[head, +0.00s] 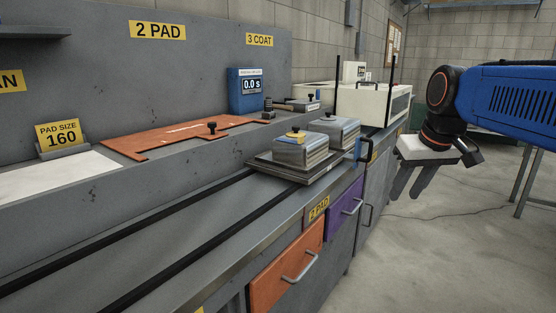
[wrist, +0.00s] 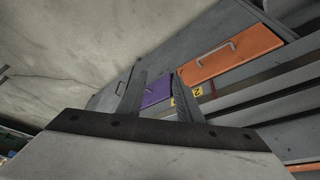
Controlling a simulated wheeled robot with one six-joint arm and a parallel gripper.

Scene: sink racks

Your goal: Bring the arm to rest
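My gripper (head: 404,192) hangs from my blue and black arm at the right of the head view. Its two dark fingers point down over the open floor, to the right of the bench front. The wrist view also shows my gripper (wrist: 159,80), with a clear gap between the fingers. It is open, nothing is between the fingers, and it touches nothing that I can see.
The grey bench (head: 120,225) runs along the left, with metal blocks (head: 333,131) on a dark plate. An orange drawer (head: 287,268) and a purple drawer (head: 345,206) are shut. A white machine (head: 372,104) stands at the far end. The floor (head: 450,250) is clear.

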